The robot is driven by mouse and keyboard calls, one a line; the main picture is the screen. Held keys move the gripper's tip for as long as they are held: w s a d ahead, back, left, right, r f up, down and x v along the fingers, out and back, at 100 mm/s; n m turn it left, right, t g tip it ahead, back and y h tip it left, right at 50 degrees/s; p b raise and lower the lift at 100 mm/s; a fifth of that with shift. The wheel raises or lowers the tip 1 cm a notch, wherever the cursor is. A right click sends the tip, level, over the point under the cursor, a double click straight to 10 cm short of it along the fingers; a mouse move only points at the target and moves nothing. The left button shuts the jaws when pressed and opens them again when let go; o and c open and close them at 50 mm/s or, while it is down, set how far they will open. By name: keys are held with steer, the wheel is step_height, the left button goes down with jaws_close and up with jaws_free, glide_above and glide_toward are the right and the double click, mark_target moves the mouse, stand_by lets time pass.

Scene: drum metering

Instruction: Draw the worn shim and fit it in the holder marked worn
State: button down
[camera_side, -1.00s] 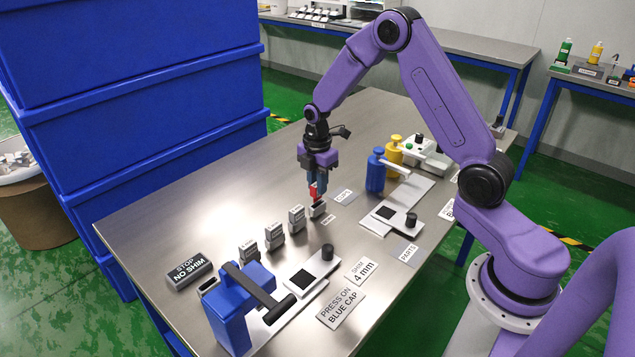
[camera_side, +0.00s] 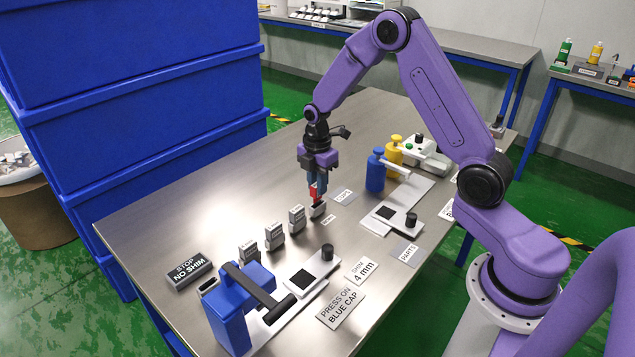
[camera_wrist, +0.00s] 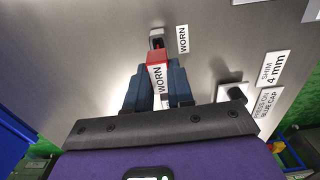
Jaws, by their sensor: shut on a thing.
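My gripper (camera_side: 317,184) is shut on the worn shim (camera_side: 313,192), which has a red end. In the wrist view the shim (camera_wrist: 158,57) sits between the blue fingers and shows a white label reading WORN. The holder (camera_side: 318,210) is a small grey block with a dark opening, at the far end of the row. It also shows in the wrist view (camera_wrist: 156,36), right beside the WORN plate (camera_wrist: 182,39). The red end is at the holder's opening; I cannot tell how far it is inside.
Several grey labelled blocks (camera_side: 297,220) stand in a row nearer the camera. A blue press (camera_side: 232,315) with a black handle is at the front. Blue and yellow bottles (camera_side: 376,172) stand to the right. The table's left part is clear up to the stacked blue crates (camera_side: 150,110).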

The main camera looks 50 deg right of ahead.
steer(key=shift+f, duration=1.6)
steer(key=c, duration=0.9)
jaws_free()
step_height(320, 180, up, 17)
steer(key=shift+r, duration=0.2)
